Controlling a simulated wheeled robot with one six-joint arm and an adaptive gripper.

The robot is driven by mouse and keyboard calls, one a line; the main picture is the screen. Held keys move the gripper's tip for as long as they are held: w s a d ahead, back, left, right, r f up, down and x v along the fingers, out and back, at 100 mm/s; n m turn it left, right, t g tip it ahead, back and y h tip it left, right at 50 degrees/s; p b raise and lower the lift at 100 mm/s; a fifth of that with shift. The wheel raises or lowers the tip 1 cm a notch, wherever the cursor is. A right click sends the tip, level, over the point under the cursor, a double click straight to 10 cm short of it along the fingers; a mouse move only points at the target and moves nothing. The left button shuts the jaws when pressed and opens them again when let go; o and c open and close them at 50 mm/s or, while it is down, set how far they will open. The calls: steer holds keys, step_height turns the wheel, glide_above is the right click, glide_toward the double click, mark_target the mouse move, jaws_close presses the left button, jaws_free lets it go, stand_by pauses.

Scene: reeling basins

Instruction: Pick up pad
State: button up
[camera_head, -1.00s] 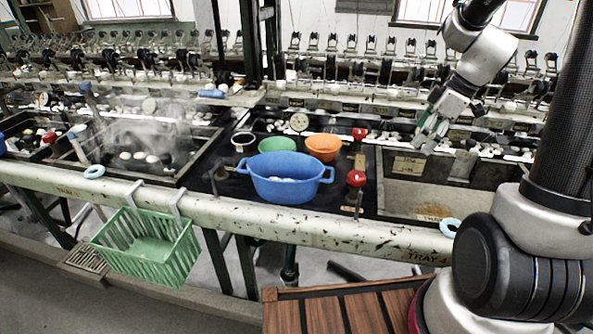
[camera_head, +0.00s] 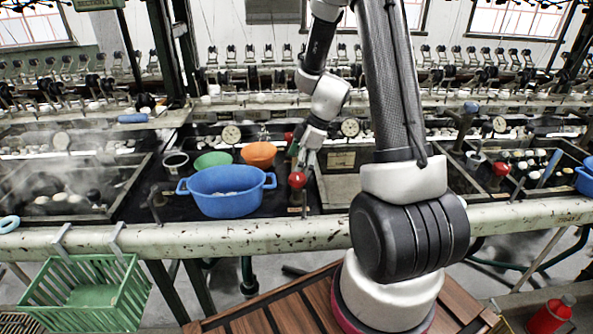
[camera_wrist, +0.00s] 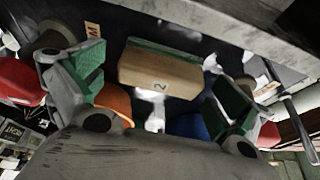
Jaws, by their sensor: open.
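In the head view my gripper (camera_head: 304,163) is over the dark worktop, just right of the orange bowl. I cannot make out the pad there.
A blue basin (camera_head: 226,193), a green bowl (camera_head: 212,160) and an orange bowl (camera_head: 258,154) stand left of my gripper. A red knob (camera_head: 297,180) is close to it. A pale rail (camera_head: 200,238) runs along the front, with a green basket (camera_head: 85,296) hanging from it.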

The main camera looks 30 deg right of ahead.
steer(key=shift+a+f, duration=0.1)
steer(key=shift+f, duration=0.15)
steer(key=c, duration=1.1)
steer(key=shift+r, duration=0.1)
step_height(320, 180, up, 10)
steer(key=o, duration=0.5)
steer(key=c, duration=0.4)
steer(key=shift+o, duration=0.2)
